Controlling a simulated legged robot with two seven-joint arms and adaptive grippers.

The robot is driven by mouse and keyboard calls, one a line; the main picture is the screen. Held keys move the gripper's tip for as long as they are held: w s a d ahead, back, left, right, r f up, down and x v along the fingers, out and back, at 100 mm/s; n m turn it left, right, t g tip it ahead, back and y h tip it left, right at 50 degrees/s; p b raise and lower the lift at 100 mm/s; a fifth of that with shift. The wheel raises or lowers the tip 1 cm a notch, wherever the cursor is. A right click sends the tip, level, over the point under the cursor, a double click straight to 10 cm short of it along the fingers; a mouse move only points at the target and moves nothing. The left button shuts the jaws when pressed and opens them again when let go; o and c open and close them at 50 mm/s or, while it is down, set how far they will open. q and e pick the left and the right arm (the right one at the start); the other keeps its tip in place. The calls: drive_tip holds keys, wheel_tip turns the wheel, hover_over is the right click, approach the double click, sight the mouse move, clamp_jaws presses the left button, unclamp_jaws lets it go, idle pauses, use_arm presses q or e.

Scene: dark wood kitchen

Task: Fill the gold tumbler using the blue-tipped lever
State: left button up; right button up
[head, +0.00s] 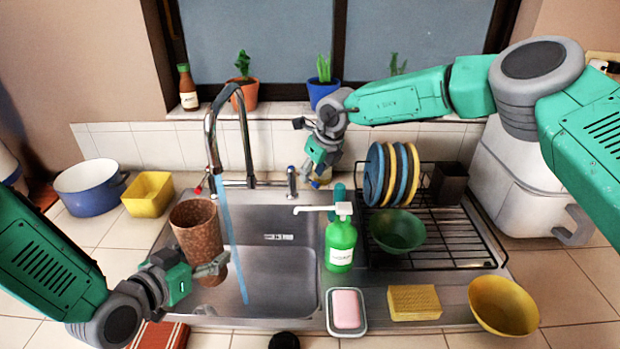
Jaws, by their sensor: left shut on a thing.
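The tumbler (197,228), coppery brown and speckled, is held nearly upright over the left side of the sink. My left gripper (212,268) is shut on its lower part. A blue water stream (232,235) runs from the curved faucet (211,140) and passes just right of the tumbler in the picture, down into the sink. The blue-tipped lever (291,181) stands right of the faucet base. A red-tipped lever (202,187) is on its left. My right gripper (310,172) points down just right of the blue-tipped lever; its finger opening is too small to tell.
The sink (275,285) is otherwise clear. A green soap bottle (341,240) stands on its right edge, near a dish rack (455,235) with plates and a green bowl. A pink soap dish (346,311), a sponge (414,302) and a yellow bowl (502,305) line the front.

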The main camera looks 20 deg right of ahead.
use_arm(q)
drive_tip(key=shift+r, duration=0.1)
use_arm(e)
drive_tip(key=shift+x, duration=1.1)
clamp_jaws()
drive_tip(key=shift+a, duration=0.15)
drive_tip(key=shift+a+r+m+h, duration=0.1)
drive_tip(key=shift+a+m+h, duration=0.45)
drive_tip(key=shift+a+m, duration=0.65)
drive_tip(key=shift+a+m+h, duration=0.5)
drive_tip(key=shift+a+m, duration=0.15)
drive_tip(key=shift+m, duration=1)
drive_tip(key=shift+a+m+h, duration=0.55)
drive_tip(key=shift+a+m, duration=0.4)
drive_tip(key=shift+m, duration=0.5)
